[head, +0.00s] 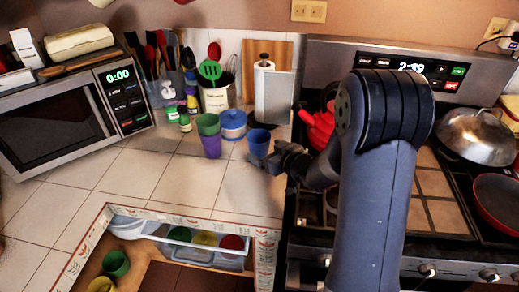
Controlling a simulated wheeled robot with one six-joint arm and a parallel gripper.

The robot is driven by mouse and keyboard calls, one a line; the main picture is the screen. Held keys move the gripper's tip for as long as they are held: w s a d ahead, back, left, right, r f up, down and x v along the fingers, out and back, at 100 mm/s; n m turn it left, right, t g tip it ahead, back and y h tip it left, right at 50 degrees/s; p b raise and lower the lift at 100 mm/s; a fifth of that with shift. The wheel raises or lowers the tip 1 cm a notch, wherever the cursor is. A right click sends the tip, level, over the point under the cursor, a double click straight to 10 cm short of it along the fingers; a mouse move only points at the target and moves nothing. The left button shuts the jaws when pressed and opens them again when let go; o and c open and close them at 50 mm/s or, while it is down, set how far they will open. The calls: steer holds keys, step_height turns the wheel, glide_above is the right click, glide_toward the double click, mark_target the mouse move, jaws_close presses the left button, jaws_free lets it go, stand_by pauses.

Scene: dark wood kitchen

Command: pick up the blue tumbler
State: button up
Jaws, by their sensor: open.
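The blue tumbler (259,139) stands upright on the white tiled counter, left of the stove. My gripper (262,160) reaches in from the right at the tumbler's lower part, and its dark fingers overlap the base in the head view. The gripper is open. The fingers' far side is hidden, so I cannot tell whether they touch the tumbler or stand around it.
A green cup (207,123) sits stacked in a purple cup (212,147) to the left. A blue lidded pot (233,122) and a paper towel holder (266,95) stand behind. A red kettle (319,130) is at right. Front counter tiles are clear beside an open drawer (185,250).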

steer(key=shift+p+x, duration=0.6)
steer(key=shift+x, duration=2)
steer(key=shift+c, duration=0.2)
steer(key=shift+d, duration=0.1)
steer(key=c, duration=1)
steer(key=shift+c, duration=0.2)
steer(key=shift+r, duration=0.15)
